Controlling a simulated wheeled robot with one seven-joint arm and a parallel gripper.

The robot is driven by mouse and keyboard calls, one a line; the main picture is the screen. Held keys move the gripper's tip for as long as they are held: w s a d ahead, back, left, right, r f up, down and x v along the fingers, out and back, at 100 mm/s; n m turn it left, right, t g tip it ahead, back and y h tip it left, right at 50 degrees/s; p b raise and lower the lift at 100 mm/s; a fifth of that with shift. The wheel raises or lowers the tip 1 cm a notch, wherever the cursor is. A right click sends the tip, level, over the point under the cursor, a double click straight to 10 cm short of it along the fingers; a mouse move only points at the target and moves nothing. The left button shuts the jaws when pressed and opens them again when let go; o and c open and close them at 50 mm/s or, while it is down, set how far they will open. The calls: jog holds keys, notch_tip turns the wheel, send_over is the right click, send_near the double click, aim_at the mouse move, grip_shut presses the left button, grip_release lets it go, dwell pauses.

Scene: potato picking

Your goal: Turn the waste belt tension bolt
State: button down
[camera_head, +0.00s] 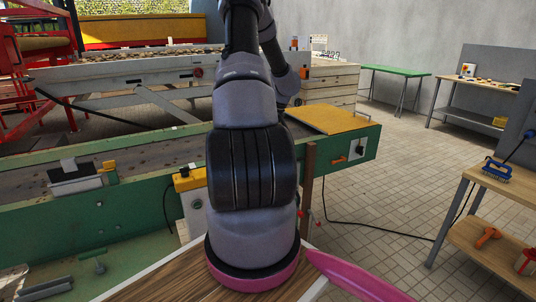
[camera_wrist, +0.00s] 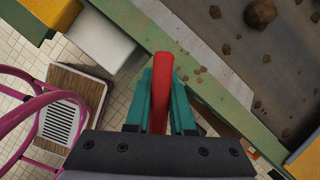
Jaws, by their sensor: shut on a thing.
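My gripper (camera_wrist: 160,100) shows in the wrist view with its teal fingers closed on the sides of a long red part (camera_wrist: 162,80). Its tip lies over the green edge of a belt frame (camera_wrist: 150,35); I cannot tell whether it is a tool handle or fixed to the frame, or whether it touches the frame. No bolt can be made out in the wrist view. In the head view my arm hides the gripper and the red part. The green belt frame (camera_head: 130,225) runs across behind my arm, with a black knob (camera_head: 358,148) on its right end.
The dirty belt (camera_wrist: 265,65) carries soil and clods. A white box (camera_wrist: 100,42) sits beside the frame. A yellow-topped box (camera_head: 190,180) is left of my arm. A workbench (camera_head: 505,190) with a blue brush (camera_head: 497,171) stands at right. Tiled floor there is mostly free.

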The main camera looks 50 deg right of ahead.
jog(key=shift+f, duration=1.15)
jog(key=m+h, duration=0.1)
jog(key=m, duration=0.1)
jog(key=m+h, duration=0.1)
jog(key=m, duration=0.2)
jog(key=shift+w+d, duration=0.1)
jog(key=m, duration=0.1)
jog(key=m+h, duration=0.1)
jog(key=m, duration=0.2)
jog(key=shift+d+m+g+h, duration=0.3)
jog(key=shift+m, duration=0.1)
jog(key=m, duration=0.1)
jog(key=m+g+h, duration=0.1)
jog(key=m, duration=0.3)
jog(key=shift+s+d+h, duration=0.2)
jog(key=shift+s+h, duration=0.1)
jog(key=shift+h, duration=0.1)
jog(key=m, duration=0.1)
jog(key=m+g, duration=0.1)
jog(key=m, duration=0.1)
jog(key=m+g, duration=0.1)
jog(key=m, duration=0.1)
jog(key=shift+s+d+h, duration=0.15)
jog(key=shift+s+h, duration=0.15)
jog(key=shift+w+n, duration=0.1)
jog(key=shift+n, duration=0.3)
